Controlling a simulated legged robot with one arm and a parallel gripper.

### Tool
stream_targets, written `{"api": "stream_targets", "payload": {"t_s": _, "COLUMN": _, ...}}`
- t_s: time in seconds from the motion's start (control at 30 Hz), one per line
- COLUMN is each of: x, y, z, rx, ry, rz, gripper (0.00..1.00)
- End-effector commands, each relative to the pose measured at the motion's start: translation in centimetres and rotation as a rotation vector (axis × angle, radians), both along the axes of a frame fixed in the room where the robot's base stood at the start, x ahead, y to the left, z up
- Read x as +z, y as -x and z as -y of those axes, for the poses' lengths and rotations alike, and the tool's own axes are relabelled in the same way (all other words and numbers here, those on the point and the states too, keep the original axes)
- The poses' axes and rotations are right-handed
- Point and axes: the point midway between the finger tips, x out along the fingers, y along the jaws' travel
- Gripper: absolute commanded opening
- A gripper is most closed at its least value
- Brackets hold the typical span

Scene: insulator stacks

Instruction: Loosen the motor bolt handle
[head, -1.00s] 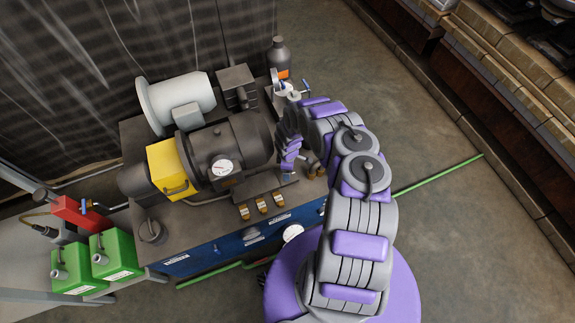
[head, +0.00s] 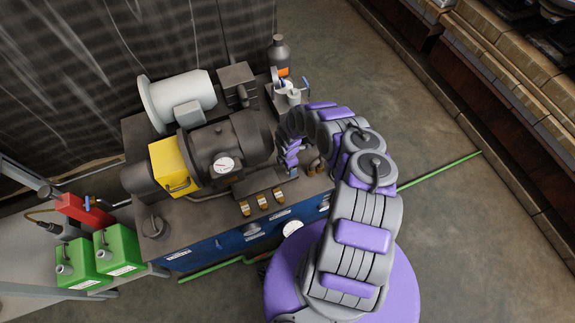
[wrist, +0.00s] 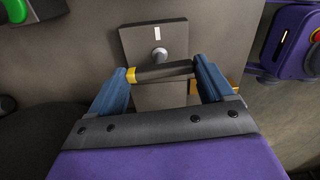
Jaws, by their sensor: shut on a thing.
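In the wrist view, my gripper (wrist: 165,78) has blue fingers at both ends of a short dark handle bar (wrist: 166,72) with a yellow band at its left end. The gripper is shut on this bar. Just beyond the bar is a grey plate (wrist: 135,40) with a round bolt-like stud (wrist: 160,53) and a white mark. How the handle joins the plate is partly hidden. In the head view, my purple and grey arm reaches down beside the dark motor (head: 235,145); the handle cannot be made out there.
The machine bench (head: 205,212) carries a yellow box (head: 168,163), a light grey motor (head: 182,100) and several brass fittings along its front. A dark bottle (head: 279,52) stands behind. Green cans (head: 122,248) stand at left.

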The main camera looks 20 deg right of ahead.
Motion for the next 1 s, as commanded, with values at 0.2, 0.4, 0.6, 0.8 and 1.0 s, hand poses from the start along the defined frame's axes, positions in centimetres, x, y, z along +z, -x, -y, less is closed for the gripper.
{"api": "stream_targets", "payload": {"t_s": 0.2, "x": 0.13, "y": -0.27, "z": 0.18, "rx": 0.005, "ry": 0.002, "rz": 0.006, "gripper": 0.5}}
{"api": "stream_targets", "payload": {"t_s": 0.4, "x": 0.13, "y": -0.29, "z": 0.19, "rx": 0.005, "ry": 0.001, "rz": 0.007, "gripper": 0.5}}
{"api": "stream_targets", "payload": {"t_s": 0.6, "x": 0.09, "y": -0.21, "z": 0.13, "rx": 0.004, "ry": 0.001, "rz": 0.005, "gripper": 0.99}}
{"api": "stream_targets", "payload": {"t_s": 0.8, "x": 0.05, "y": -0.13, "z": 0.06, "rx": 0.005, "ry": 0.001, "rz": 0.003, "gripper": 1.0}}
{"api": "stream_targets", "payload": {"t_s": 1.0, "x": 0.93, "y": -0.2, "z": 0.13, "rx": 0.003, "ry": 0.001, "rz": 0.004, "gripper": 1.0}}
